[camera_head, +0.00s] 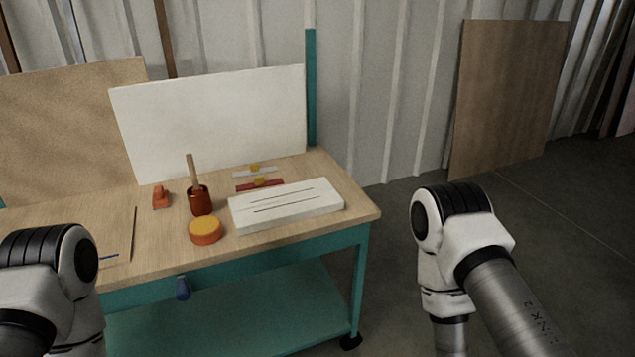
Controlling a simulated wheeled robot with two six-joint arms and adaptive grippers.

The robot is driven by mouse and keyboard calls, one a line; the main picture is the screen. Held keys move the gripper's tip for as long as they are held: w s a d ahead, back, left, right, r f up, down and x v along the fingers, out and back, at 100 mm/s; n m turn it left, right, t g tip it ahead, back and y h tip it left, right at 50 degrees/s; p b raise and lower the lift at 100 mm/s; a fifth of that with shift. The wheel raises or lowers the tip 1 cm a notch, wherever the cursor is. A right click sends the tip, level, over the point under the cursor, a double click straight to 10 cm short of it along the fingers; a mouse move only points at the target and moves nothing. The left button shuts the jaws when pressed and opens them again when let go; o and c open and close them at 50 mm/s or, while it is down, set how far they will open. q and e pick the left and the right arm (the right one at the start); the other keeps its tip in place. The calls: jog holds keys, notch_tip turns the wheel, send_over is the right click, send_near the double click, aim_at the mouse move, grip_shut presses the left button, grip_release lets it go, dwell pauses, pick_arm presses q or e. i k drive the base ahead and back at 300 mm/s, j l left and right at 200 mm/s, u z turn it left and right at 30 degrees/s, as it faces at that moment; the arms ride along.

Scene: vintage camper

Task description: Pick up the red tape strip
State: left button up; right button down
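The red tape strip (245,188) lies on the wooden tabletop, just behind the white slotted block. A small yellow piece (259,182) sits on its middle. The strip is seen at a shallow angle, and its right part runs close to the block's rear edge. My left arm shows at the lower left and my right arm at the lower right, both in front of the table and apart from the strip. Neither gripper is in the frame.
The white slotted block (285,208) stands in front of the strip. A white strip (254,172) lies behind it. A dark red pot with a wooden handle (201,202), an orange-yellow round tin (205,231) and an orange item (160,197) stand left. A white board (215,120) rises behind.

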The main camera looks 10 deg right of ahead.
aim_at(259, 181)
jog(key=i+l+z, duration=0.15)
jog(key=i, duration=0.3)
jog(key=i+l+z, duration=0.2)
jog(key=i, duration=0.25)
